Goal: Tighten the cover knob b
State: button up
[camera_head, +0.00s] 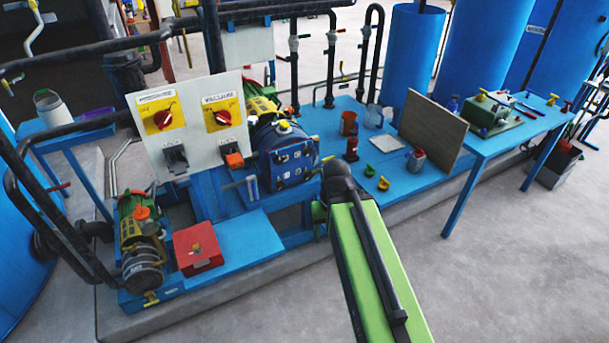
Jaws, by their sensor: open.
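The pressure autoclave (287,153) is a blue drum lying on the blue bench left of my arm. Its dark blue round cover faces forward and right, with several small pale knobs around it. They are too small to tell which is knob b or how tight any of them is. My green arm (372,265) rises from the bottom edge to a dark joint just right of the autoclave. Beyond that joint my gripper is not visible, and its relation to the knobs is hidden.
A white panel (190,127) with two red switches stands left of the autoclave. A red box (197,247) sits at front left. The floor at lower right is clear.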

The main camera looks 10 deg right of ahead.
aim_at(308, 175)
jog(key=u, duration=1.85)
jog(key=i, duration=0.95)
jog(key=z, duration=1.05)
